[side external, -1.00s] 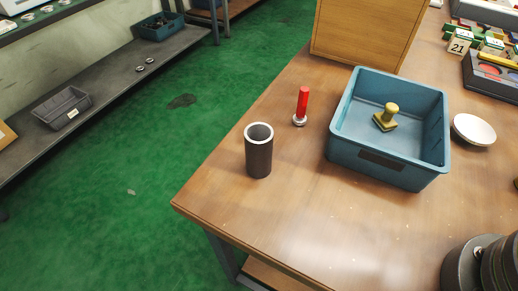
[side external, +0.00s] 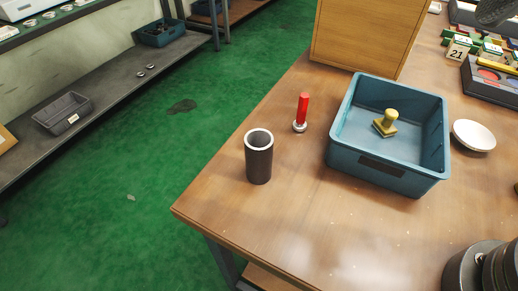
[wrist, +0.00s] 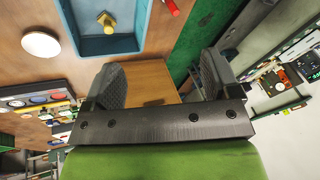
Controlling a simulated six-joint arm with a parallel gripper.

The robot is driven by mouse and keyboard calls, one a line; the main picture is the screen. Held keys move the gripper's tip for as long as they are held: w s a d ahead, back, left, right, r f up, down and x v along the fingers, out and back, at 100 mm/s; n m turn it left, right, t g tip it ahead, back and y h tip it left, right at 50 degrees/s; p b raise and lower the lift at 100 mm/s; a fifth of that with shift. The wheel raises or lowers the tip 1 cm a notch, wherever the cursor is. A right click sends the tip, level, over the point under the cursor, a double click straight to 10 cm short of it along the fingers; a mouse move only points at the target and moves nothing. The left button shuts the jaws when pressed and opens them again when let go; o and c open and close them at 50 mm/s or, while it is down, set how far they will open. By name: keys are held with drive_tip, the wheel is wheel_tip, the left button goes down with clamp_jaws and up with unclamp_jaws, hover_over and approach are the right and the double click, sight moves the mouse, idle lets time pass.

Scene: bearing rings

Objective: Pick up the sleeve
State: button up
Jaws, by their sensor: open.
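The sleeve (side external: 258,163) is a dark hollow cylinder with a pale rim. It stands upright on the table near the front left edge in the side view. It does not show in the wrist view. My gripper (wrist: 162,82) is open, with two dark ribbed fingers apart and nothing between them. A dark ribbed part, likely one of its fingers, shows at the top right corner of the side view, far from the sleeve.
A red peg on a metal foot (side external: 302,110) stands behind the sleeve. A blue bin (side external: 352,158) holds a yellow knobbed piece (side external: 386,122). A white dish (side external: 474,135) lies right of it. A wooden box (side external: 362,35) stands behind.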

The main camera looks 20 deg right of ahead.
drive_tip(key=w+a+f+g, duration=0.1)
drive_tip(key=w+a+f, duration=0.3)
drive_tip(key=a, duration=0.2)
drive_tip(key=g+h, duration=0.1)
drive_tip(key=h, duration=0.2)
approach(258, 139)
drive_tip(key=shift+s+d+f, duration=0.1)
drive_tip(key=shift+d+f, duration=0.05)
drive_tip(key=shift+f, duration=0.3)
drive_tip(key=shift+d+f, duration=0.15)
drive_tip(key=shift+f, duration=0.25)
drive_tip(key=f, duration=0.4)
drive_tip(key=shift+w+a+f, duration=0.1)
drive_tip(key=shift+w+f, duration=0.15)
drive_tip(key=shift+f, duration=0.05)
drive_tip(key=shift+w+d+f, duration=0.15)
drive_tip(key=shift+w+f, duration=0.15)
drive_tip(key=shift+f, duration=0.65)
drive_tip(key=shift+w+d+f, duration=0.1)
drive_tip(key=shift+w+f, duration=0.2)
drive_tip(key=shift+f, duration=0.7)
drive_tip(key=shift+w+d+f, duration=0.15)
drive_tip(key=shift+w+f, duration=0.1)
drive_tip(key=shift+f, duration=0.7)
drive_tip(key=shift+r, duration=0.15)
drive_tip(key=c, duration=1.4)
